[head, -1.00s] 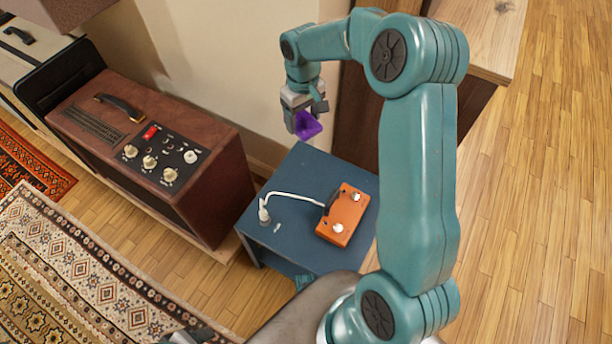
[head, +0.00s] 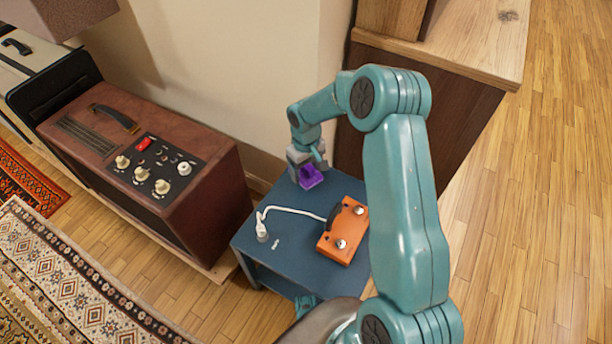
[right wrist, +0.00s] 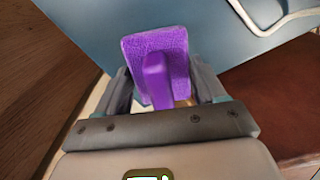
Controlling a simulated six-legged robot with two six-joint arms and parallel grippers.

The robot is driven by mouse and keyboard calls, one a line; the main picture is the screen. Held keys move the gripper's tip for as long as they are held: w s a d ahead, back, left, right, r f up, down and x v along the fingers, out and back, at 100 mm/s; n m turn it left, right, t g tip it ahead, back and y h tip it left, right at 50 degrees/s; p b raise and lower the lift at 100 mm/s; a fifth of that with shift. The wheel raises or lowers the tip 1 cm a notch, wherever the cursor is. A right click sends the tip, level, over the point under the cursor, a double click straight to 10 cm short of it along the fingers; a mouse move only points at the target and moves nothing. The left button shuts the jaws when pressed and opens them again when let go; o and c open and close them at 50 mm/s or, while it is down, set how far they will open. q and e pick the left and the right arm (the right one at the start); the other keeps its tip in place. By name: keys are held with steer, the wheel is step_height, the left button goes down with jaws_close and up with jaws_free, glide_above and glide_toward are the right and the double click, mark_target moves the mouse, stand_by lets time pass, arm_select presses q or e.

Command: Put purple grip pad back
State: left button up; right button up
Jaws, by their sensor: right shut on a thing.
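The purple grip pad (head: 311,177) is held in my right gripper (head: 306,170) at the far corner of the blue table (head: 285,263). In the right wrist view the pad (right wrist: 156,52) shows a textured flat plate with a raised handle. The fingers of my right gripper (right wrist: 165,92) are shut on that handle from both sides. The blue tabletop (right wrist: 205,30) lies beyond the pad. I cannot tell whether the pad touches the table. My left gripper is not in view.
An orange pedal (head: 343,233) with two knobs sits on the table, and a white cable runs to a white plug (head: 262,232). A brown amplifier (head: 150,180) stands to the left. A wooden cabinet (head: 450,45) stands behind on the right.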

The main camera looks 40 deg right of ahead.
mark_target(306, 175)
step_height(306, 175, down, 3)
steer(key=shift+r, duration=0.1)
steer(key=shift+f+b, duration=0.25)
steer(key=shift+b, duration=0.15)
steer(key=o, duration=1.1)
steer(key=shift+r, duration=0.1)
step_height(306, 175, up, 12)
steer(key=p, duration=0.4)
steer(key=shift+r, duration=0.15)
